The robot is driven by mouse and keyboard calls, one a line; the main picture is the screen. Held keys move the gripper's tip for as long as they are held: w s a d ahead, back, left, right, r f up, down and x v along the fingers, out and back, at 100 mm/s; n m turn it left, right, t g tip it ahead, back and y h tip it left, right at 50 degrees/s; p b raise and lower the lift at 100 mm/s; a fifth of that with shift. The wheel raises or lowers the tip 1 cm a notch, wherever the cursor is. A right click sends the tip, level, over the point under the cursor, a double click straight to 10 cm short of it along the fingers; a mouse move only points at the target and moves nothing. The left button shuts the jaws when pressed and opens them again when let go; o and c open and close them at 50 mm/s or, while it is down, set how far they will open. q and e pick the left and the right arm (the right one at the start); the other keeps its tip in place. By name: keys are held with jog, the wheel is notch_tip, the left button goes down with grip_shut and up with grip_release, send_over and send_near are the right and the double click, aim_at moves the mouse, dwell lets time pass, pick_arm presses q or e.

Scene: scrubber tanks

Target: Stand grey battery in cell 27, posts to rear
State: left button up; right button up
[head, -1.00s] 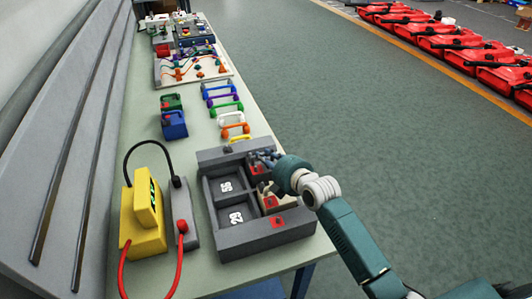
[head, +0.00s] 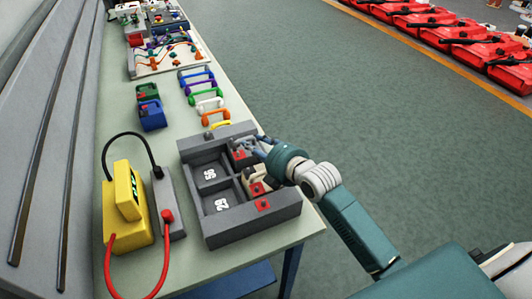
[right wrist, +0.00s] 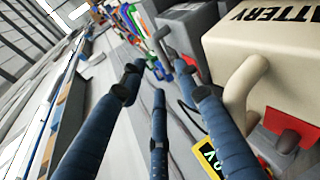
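A dark grey tray (head: 228,235) with several cells stands at the table's front right. Two bare cells on its left carry white numbers that I cannot read surely; no 27 is legible. My right gripper (head: 256,145) is over the tray's back right cell. A red patch and grey surfaces lie beneath it, but I cannot tell the grey battery apart from the tray. In the right wrist view my fingers (right wrist: 158,95) are spread, with nothing seen between them. A cream battery (right wrist: 262,60) with a handle stands beside them; its posts' direction is unclear. My left gripper is not in view.
A yellow tester (head: 127,215) with red and black leads and a grey block (head: 168,205) stand left of the tray. Behind are a blue battery (head: 151,115), a green battery (head: 147,91) and a row of coloured handles (head: 209,106).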

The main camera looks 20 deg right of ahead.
jog(key=v, duration=0.6)
jog(key=shift+s+d+f+b, duration=0.15)
jog(key=shift+b, duration=0.25)
jog(key=shift+s+r, duration=0.25)
